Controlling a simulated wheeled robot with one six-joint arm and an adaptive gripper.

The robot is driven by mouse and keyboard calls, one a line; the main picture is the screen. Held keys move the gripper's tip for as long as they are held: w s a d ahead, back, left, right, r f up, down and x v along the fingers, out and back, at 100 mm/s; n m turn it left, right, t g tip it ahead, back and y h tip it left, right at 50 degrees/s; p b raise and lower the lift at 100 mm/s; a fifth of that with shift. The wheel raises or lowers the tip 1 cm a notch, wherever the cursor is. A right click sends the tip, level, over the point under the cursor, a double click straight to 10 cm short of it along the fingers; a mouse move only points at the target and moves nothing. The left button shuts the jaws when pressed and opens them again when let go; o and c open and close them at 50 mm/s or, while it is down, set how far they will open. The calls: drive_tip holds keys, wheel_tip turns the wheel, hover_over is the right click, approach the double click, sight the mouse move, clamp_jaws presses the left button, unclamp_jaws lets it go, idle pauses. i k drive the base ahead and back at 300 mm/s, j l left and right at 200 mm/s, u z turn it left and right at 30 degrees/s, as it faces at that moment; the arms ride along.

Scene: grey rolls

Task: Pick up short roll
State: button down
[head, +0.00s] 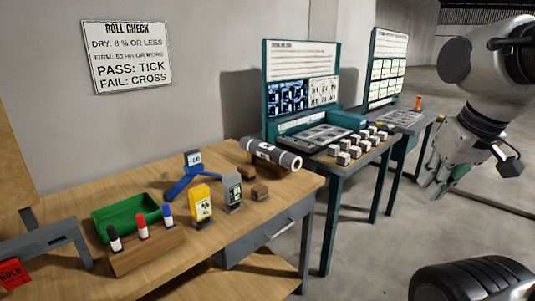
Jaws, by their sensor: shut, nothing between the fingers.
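A short grey roll (272,153) with black bands and a white label lies on its side near the back right of the wooden workbench (180,245). It rests on brown wooden blocks (248,171), and its light round end faces right. My gripper (436,188) is at the right of the view, off to the right of the workbench and well apart from the roll. It points downward, shut and empty.
A yellow meter (201,204), a grey meter (232,192) and a blue stand (190,180) stand left of the roll. A green tray (126,216) and a marker block (145,250) are further left. A second table (345,170) adjoins behind.

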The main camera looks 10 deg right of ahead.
sight(293, 162)
drive_tip(key=u, duration=4)
drive_tip(key=z, duration=3.85)
drive_tip(key=u, duration=0.6)
drive_tip(key=i+l+u, duration=0.25)
drive_tip(key=l+u, duration=0.3)
drive_tip(key=i+l+u, duration=0.25)
drive_tip(key=l, duration=0.2)
drive_tip(key=k+j, duration=0.05)
drive_tip(key=k, duration=0.05)
